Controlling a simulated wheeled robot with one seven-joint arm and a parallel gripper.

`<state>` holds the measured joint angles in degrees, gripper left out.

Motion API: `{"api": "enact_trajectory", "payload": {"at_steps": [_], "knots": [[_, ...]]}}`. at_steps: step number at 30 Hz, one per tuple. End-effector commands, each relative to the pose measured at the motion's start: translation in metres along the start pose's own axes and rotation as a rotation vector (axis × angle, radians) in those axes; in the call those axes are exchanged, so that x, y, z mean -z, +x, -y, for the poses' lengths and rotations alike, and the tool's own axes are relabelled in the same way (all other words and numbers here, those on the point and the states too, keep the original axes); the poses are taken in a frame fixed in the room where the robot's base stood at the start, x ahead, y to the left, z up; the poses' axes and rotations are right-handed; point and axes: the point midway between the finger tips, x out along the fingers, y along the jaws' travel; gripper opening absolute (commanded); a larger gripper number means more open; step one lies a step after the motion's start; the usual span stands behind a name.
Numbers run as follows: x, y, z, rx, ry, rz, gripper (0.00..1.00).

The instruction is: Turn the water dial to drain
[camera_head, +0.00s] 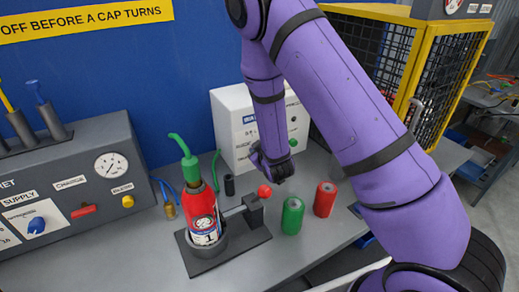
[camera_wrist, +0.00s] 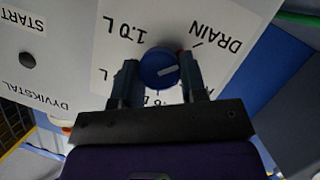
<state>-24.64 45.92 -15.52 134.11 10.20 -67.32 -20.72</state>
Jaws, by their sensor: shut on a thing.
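The water dial (camera_wrist: 157,66) is a round blue knob with a white pointer mark, on the white panel in the wrist view. Its labels appear upside down: DRAIN (camera_wrist: 215,38) at upper right and 1.0 L (camera_wrist: 124,30) at upper left. The white mark lies right of the knob's centre, toward the right finger, a little below the DRAIN tick. My gripper (camera_wrist: 158,82) is shut on the dial, one finger on each side. In the head view my gripper (camera_head: 272,168) is at the front of the white box (camera_head: 232,118); the dial is hidden there.
A red extinguisher (camera_head: 201,212) with a green nozzle stands in a dark holder on the bench. A red-knobbed lever (camera_head: 264,191), a green can (camera_head: 292,216) and a red can (camera_head: 325,200) stand below my gripper. A grey supply console (camera_head: 75,180) is at left.

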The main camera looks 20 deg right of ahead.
Motion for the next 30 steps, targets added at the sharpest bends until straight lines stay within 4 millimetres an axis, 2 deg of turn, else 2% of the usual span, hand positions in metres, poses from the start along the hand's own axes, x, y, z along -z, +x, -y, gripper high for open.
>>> {"api": "enact_trajectory", "payload": {"at_steps": [14, 15, 18, 26, 30], "knots": [[-0.0004, 0.0, 0.0001, -0.005, -0.013, 0.001, 0.15], [-0.0004, 0.0, 0.0001, -0.005, -0.013, 0.001, 0.44], [-0.0004, -0.0001, 0.0001, -0.005, -0.013, 0.001, 0.65], [-0.0002, -0.0003, 0.0002, -0.005, -0.012, 0.0, 0.65], [0.0, -0.0086, 0.0004, -0.004, -0.012, 0.001, 0.65]]}}
